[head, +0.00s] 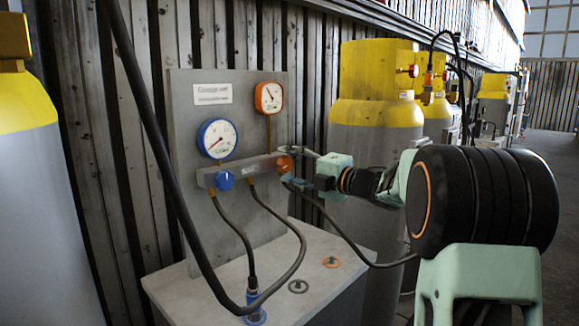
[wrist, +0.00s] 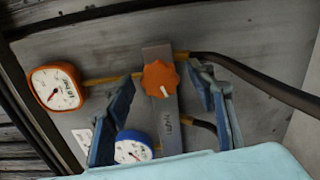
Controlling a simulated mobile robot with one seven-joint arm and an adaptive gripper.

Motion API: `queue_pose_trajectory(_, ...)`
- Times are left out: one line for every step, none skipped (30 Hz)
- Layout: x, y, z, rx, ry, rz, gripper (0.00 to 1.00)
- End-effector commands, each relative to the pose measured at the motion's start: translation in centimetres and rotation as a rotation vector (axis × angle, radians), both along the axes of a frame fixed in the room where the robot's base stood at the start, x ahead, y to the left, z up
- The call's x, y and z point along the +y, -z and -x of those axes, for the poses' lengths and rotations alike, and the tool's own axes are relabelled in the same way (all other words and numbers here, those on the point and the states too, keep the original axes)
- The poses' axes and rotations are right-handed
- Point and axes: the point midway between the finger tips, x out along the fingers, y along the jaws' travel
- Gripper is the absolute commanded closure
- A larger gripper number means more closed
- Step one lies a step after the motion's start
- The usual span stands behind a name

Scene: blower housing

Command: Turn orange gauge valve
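The orange valve knob (head: 284,164) sits at the right end of a grey manifold bar, below the orange gauge (head: 269,97). In the wrist view the lobed orange knob (wrist: 158,75) faces me, its white mark pointing toward the lower edge. My gripper (head: 300,168) is at the knob from the right. In the wrist view my gripper (wrist: 165,80) is open, one blue finger on each side of the knob, with visible gaps. Whether the fingertips reach past the knob's face is unclear. The orange gauge (wrist: 56,88) is at left there.
A blue gauge (head: 217,138) and blue knob (head: 224,180) are left on the same panel. Black hoses (head: 237,225) hang below the manifold bar (head: 240,170). A yellow-topped cylinder (head: 375,90) stands behind my arm. The grey cabinet top (head: 275,270) lies below.

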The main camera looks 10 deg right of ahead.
Motion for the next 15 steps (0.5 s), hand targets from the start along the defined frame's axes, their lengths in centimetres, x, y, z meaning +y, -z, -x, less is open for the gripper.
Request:
queue_pose_trajectory(0.0,0.0,0.0,0.000,-0.001,0.000,0.50)
queue_pose_trajectory(0.1,0.0,0.0,0.000,-0.001,0.000,0.50)
queue_pose_trajectory(0.1,0.0,0.0,0.000,-0.001,0.000,0.50)
queue_pose_trajectory(0.0,0.0,0.0,0.000,-0.001,0.000,0.50)
queue_pose_trajectory(0.0,0.0,0.1,0.000,-0.001,0.000,0.50)
queue_pose_trajectory(-0.1,0.0,0.2,0.000,0.000,0.000,0.50)
queue_pose_trajectory(-0.2,0.0,0.3,0.000,0.000,0.000,0.50)
queue_pose_trajectory(-0.4,0.0,0.5,0.000,0.001,0.000,0.50)
queue_pose_trajectory(-0.7,-0.1,0.9,-0.001,0.001,0.001,0.50)
queue_pose_trajectory(-0.9,-0.1,1.3,-0.001,0.000,0.001,0.50)
queue_pose_trajectory(-1.3,-0.1,1.7,-0.001,0.001,0.001,0.50)
queue_pose_trajectory(-1.7,-0.1,2.4,-0.001,0.002,0.001,0.50)
queue_pose_trajectory(-2.1,0.0,2.9,0.000,0.002,0.001,0.50)
queue_pose_trajectory(-2.5,-0.1,3.4,-0.001,0.003,0.002,0.50)
queue_pose_trajectory(-3.1,0.0,4.2,0.000,0.002,0.001,0.50)
